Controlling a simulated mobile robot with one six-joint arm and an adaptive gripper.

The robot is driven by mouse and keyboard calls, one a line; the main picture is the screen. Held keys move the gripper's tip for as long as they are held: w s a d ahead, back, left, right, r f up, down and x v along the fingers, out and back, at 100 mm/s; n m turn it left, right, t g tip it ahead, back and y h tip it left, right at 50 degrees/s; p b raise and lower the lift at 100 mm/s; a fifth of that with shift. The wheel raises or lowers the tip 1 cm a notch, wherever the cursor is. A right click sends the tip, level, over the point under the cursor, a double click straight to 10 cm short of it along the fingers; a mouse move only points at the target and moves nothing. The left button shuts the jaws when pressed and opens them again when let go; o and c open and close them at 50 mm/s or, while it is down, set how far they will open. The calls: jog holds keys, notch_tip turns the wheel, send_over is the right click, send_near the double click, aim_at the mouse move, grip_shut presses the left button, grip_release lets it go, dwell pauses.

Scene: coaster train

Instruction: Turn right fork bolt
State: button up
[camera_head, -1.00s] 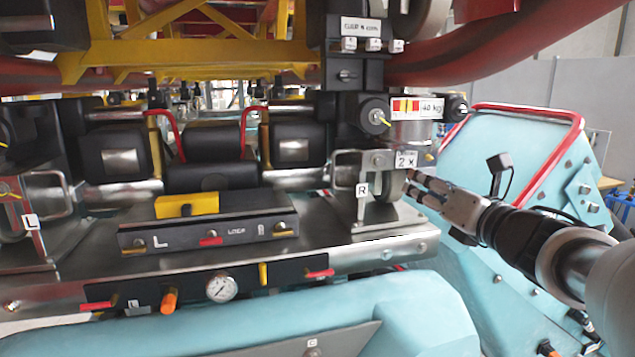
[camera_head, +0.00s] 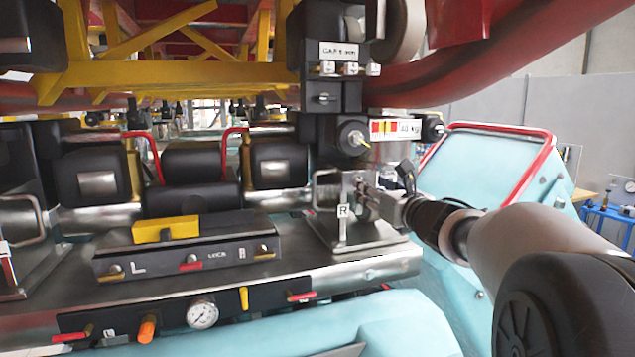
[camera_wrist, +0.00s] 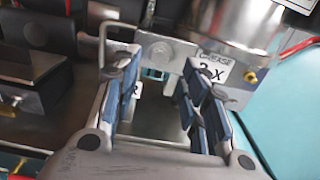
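The right fork (camera_head: 328,195) is a metal bracket with a white "R" tag (camera_head: 343,211), at the right end of the steel deck. My gripper (camera_head: 365,192) is at this bracket, reaching in from the right and covering part of it. In the wrist view my gripper (camera_wrist: 158,74) has its blue-padded fingers apart with a visible gap between them. A round bolt head (camera_wrist: 160,49) shows on the metal plate just beyond the fingertips. I cannot tell whether a finger touches the bracket. In the head view my fingers hide the bolt area.
A "2 X" label (camera_wrist: 213,69) and a metal cylinder (camera_wrist: 236,22) sit close to the right finger. A bent metal handle (camera_wrist: 104,45) is near the left finger. The black lock panel (camera_head: 185,258) and pressure gauge (camera_head: 202,312) are to the left.

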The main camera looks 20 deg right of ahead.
jog(key=shift+w+p, duration=0.3)
jog(key=shift+w, duration=1.7)
jog(key=shift+c, duration=0.4)
grip_shut()
